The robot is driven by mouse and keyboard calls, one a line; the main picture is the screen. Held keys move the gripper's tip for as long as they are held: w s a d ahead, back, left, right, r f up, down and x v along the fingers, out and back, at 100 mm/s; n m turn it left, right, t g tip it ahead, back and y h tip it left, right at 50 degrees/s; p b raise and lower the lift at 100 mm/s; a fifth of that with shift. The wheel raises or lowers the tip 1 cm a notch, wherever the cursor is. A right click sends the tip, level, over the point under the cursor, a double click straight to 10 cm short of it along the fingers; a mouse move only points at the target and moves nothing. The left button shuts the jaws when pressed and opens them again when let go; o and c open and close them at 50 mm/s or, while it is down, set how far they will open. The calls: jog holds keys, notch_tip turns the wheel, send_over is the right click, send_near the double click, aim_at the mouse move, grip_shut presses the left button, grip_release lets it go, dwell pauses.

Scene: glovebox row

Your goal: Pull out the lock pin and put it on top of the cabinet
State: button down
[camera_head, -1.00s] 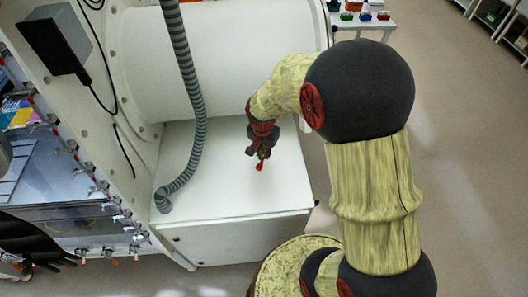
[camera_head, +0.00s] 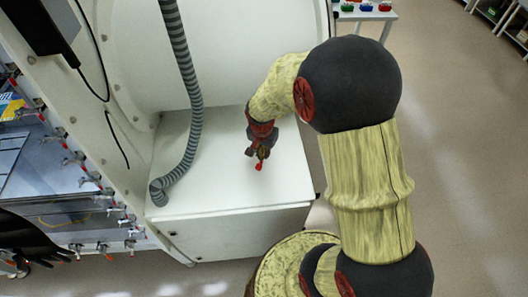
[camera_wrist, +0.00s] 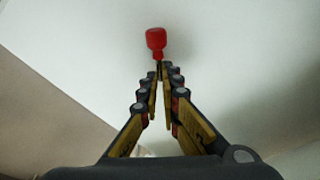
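The lock pin (camera_wrist: 156,40) shows as a red knob at the tips of my gripper (camera_wrist: 160,72) in the wrist view. The fingers are closed together on its thin lower part, most of which is hidden. In the head view the red pin (camera_head: 259,166) points down from my gripper (camera_head: 261,152). It is over the white top of the cabinet (camera_head: 225,185), right of the grey hose. I cannot tell whether the pin touches the top.
A ribbed grey hose (camera_head: 190,110) hangs onto the left part of the cabinet top. The glovebox front with latches (camera_head: 85,170) is at the left. The cabinet top around the pin is clear.

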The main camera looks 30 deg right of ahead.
dwell(0.3)
jog(key=c, duration=2)
grip_release()
jog(key=shift+c, duration=0.2)
jog(key=shift+o, duration=0.4)
notch_tip(320, 180, up, 12)
jog(key=s+a, duration=0.1)
jog(key=shift+s, duration=0.2)
jog(key=shift+a+f, duration=0.1)
